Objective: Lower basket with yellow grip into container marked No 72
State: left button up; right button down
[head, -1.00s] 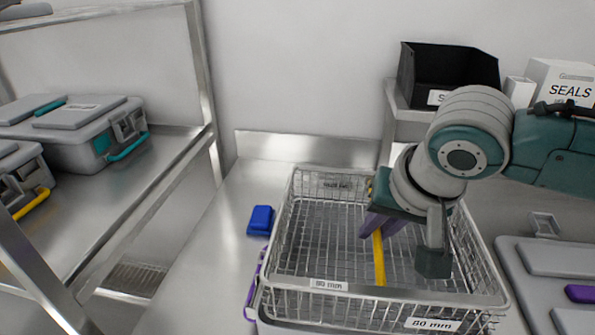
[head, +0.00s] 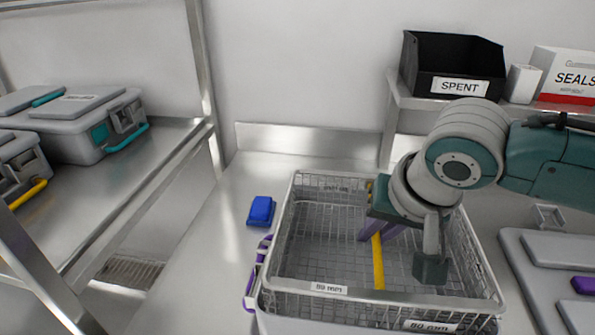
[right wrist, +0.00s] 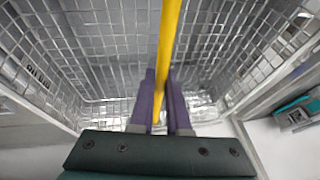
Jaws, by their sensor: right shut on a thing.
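A wire basket (head: 328,289) with labels reading "80 mm" hangs over a grey container (head: 290,326) with purple side handles (head: 252,285). A yellow grip bar (head: 378,262) crosses the basket. My right gripper (head: 382,234) is shut on the yellow grip; its purple fingers (right wrist: 160,105) sit either side of the bar (right wrist: 168,50) in the right wrist view. The basket hides most of the container, and no "No 72" mark can be read. I cannot tell how far the basket's bottom is inside the container's rim. My left gripper is not in view.
A blue block (head: 261,211) lies on the steel bench, left of the basket. A grey lid (head: 520,262) with a purple tab lies at right. A black "SPENT" bin (head: 452,62) and a "SEALS" box (head: 566,76) stand on a back shelf. Closed containers (head: 90,125) sit on the left rack.

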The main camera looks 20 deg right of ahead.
aim_at(369, 259)
jog(key=shift+f+b, duration=0.75)
jog(key=shift+f, duration=0.5)
jog(key=shift+f, duration=0.4)
jog(key=shift+f+b, duration=0.6)
jog(key=shift+b, duration=0.05)
jog(key=shift+f+b, duration=0.5)
jog(key=shift+f, duration=0.2)
dwell(0.5)
jog(key=shift+f+b, duration=0.4)
jog(key=shift+f, duration=0.2)
jog(key=shift+f+b, duration=0.45)
jog(key=shift+f, duration=0.25)
dwell(0.5)
jog(key=shift+f+b, duration=0.7)
jog(key=shift+f, duration=0.25)
dwell(0.3)
